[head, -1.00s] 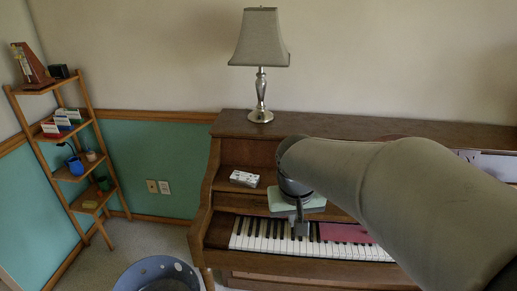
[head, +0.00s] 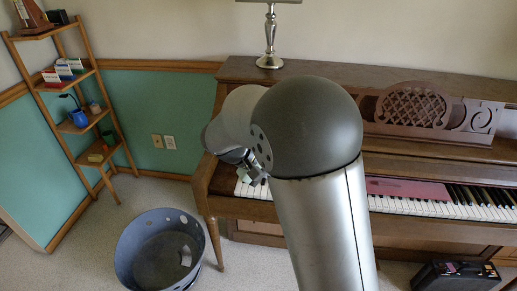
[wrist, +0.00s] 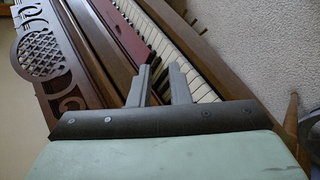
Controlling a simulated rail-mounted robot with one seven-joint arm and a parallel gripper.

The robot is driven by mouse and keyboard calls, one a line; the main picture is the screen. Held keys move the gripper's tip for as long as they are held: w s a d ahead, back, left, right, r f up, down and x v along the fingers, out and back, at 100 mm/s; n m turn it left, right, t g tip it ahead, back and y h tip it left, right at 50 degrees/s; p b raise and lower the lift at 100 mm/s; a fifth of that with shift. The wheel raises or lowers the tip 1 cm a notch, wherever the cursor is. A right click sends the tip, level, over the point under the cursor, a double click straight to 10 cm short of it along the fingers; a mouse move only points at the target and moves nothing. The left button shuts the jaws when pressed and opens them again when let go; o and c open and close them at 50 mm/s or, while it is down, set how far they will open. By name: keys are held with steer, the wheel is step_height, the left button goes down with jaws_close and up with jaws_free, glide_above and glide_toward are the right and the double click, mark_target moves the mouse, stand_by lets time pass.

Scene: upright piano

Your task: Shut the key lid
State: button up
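The upright piano (head: 440,160) has its keys (head: 440,208) exposed, so the key lid is open. A brown wooden strip (head: 440,168) above the keys appears to be the raised lid; I cannot clearly tell its edge. In the wrist view the keys (wrist: 190,72) run diagonally beyond my fingers. My gripper (wrist: 159,68) is open, with an empty gap between its two fingers. In the head view my gripper (head: 252,168) is near the left end of the keyboard, partly hidden by my arm. I cannot tell whether it touches anything.
A red strip (head: 408,188) lies along the keys. A blue bin (head: 160,248) stands at front left. A shelf (head: 70,82) stands by the wall. A black case (head: 455,276) is at lower right.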

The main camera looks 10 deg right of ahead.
steer(key=w+a+f+n+t+h+b, duration=0.1)
steer(key=w+a+f+t+h+b, duration=0.2)
steer(key=w+a, duration=0.45)
steer(key=w+a+f+n+t+h+b, duration=0.1)
steer(key=w+a+f+n+t+h, duration=0.1)
steer(key=w+a+f+t, duration=0.35)
steer(key=shift+g, duration=0.55)
steer(key=x, duration=1)
steer(key=w+x, duration=0.1)
steer(key=x, duration=0.4)
steer(key=shift+w, duration=0.3)
jaws_close()
